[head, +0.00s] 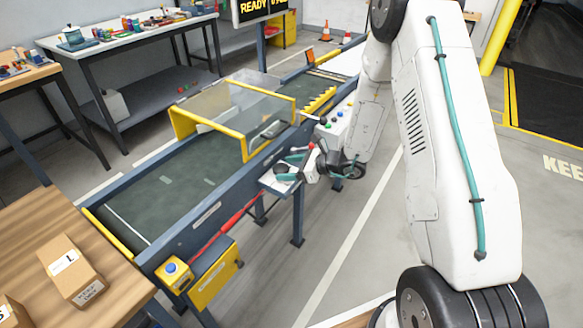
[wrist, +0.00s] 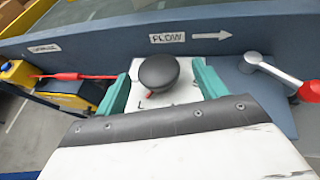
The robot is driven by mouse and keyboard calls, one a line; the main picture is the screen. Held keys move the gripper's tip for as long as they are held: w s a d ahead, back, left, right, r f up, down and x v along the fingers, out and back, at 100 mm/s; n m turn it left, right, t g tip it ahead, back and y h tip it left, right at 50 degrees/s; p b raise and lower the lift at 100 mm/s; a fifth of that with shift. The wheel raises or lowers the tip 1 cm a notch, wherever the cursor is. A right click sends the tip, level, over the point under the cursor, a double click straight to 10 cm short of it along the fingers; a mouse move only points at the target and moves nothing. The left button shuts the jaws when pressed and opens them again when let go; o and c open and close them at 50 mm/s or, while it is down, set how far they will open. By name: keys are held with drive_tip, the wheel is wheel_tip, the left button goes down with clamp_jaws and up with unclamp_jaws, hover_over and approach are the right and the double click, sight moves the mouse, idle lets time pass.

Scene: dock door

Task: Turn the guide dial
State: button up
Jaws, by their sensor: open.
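The guide dial (wrist: 158,72) is a dark round knob with a red pointer mark on a white plate (wrist: 150,101), seen in the wrist view. My gripper (wrist: 163,82) is open, with one teal finger on each side of the dial. A gap seems to show between the dial and each finger; I cannot tell whether either touches it. In the head view my gripper (head: 291,167) is low at the near side of the conveyor, over a small pale shelf (head: 277,184). The dial cannot be made out there.
A silver crank (wrist: 272,72) with a red end stands right of the dial. The conveyor (head: 165,190) has a clear yellow-framed guard (head: 240,105) over it. A yellow box with a blue button (head: 172,270) is at its near end. A carton (head: 70,270) lies on the wooden table.

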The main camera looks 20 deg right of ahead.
drive_tip(key=shift+a, duration=0.15)
drive_tip(key=c, duration=1)
drive_tip(key=shift+d, duration=0.3)
drive_tip(key=shift+o, duration=0.2)
drive_tip(key=shift+w+a, duration=0.15)
drive_tip(key=shift+n+g, duration=0.3)
drive_tip(key=n+g+y, duration=0.1)
drive_tip(key=n+g, duration=0.1)
drive_tip(key=w+n+g+y, duration=0.1)
drive_tip(key=n+g, duration=0.1)
drive_tip(key=shift+y, duration=0.3)
drive_tip(key=shift+w+d+r+n+g, duration=0.1)
drive_tip(key=shift+w+n+g, duration=0.15)
drive_tip(key=shift+n+g, duration=0.9)
drive_tip(key=shift+w+d+n+g, duration=0.1)
drive_tip(key=shift+w+n+g, duration=0.1)
drive_tip(key=shift+n+g, duration=0.95)
drive_tip(key=shift+g, duration=0.4)
